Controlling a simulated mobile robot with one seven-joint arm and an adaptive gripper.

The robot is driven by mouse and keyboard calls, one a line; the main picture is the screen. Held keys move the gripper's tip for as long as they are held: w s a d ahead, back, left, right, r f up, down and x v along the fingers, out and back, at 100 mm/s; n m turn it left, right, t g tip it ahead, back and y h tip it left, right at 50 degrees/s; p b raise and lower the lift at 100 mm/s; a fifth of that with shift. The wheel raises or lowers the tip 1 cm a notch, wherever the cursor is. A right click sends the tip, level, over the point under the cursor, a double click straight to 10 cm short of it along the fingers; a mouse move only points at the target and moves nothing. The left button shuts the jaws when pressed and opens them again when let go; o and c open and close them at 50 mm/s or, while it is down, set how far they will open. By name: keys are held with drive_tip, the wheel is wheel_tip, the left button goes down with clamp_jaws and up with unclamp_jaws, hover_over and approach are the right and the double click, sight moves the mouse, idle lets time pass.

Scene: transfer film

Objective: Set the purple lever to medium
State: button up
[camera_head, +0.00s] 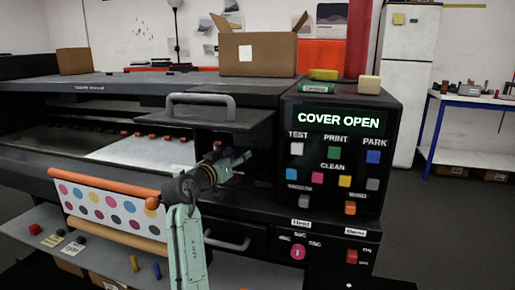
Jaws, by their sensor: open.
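My gripper (238,163) is open and reaches into the dark opening under the raised cover (222,125) of the large black printer. A small pinkish-purple spot shows between or just behind its fingers; I cannot tell whether that is the purple lever. No purple lever with a medium mark can be made out clearly. Whatever is inside the opening is mostly hidden by my gripper and by shadow. A magenta knob (298,252) sits on the lower right panel, with small temperature labels above it.
The display (339,121) reads "COVER OPEN" above several coloured buttons. An orange-ended roll of dotted film (110,206) lies in front of the printer, left of my arm. A cardboard box (258,53) stands on top. A grey handle (227,240) is below the opening.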

sight(251, 146)
drive_tip(key=p+x, duration=0.2)
drive_tip(key=x, duration=0.8)
drive_tip(key=shift+w+d, duration=0.1)
drive_tip(key=shift+w, duration=0.05)
clamp_jaws()
idle(0.6)
